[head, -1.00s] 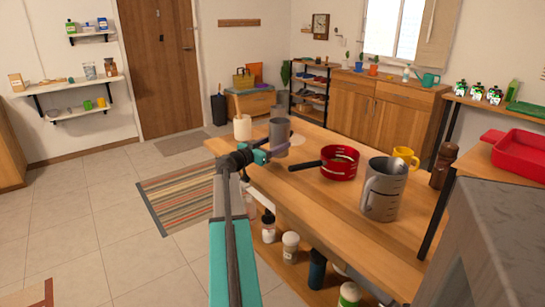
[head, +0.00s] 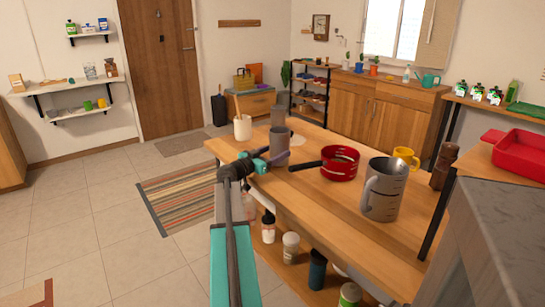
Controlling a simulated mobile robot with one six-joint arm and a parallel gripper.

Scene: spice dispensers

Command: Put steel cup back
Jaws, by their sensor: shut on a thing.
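The steel cup (head: 280,145), a plain grey cylinder, is upright at the far left end of the wooden table (head: 330,215). My gripper (head: 266,160) is at the cup's lower left side and is shut on it. The fingers are small here and partly hidden by the cup and my wrist. I cannot tell whether the cup's base touches the table.
A cream holder (head: 242,128) stands left of the cup. A red pot (head: 340,163), a large grey jug (head: 383,190) and a yellow mug (head: 406,155) stand to the right. A pale disc (head: 298,139) lies behind the cup. Bottles (head: 290,246) fill the lower shelf.

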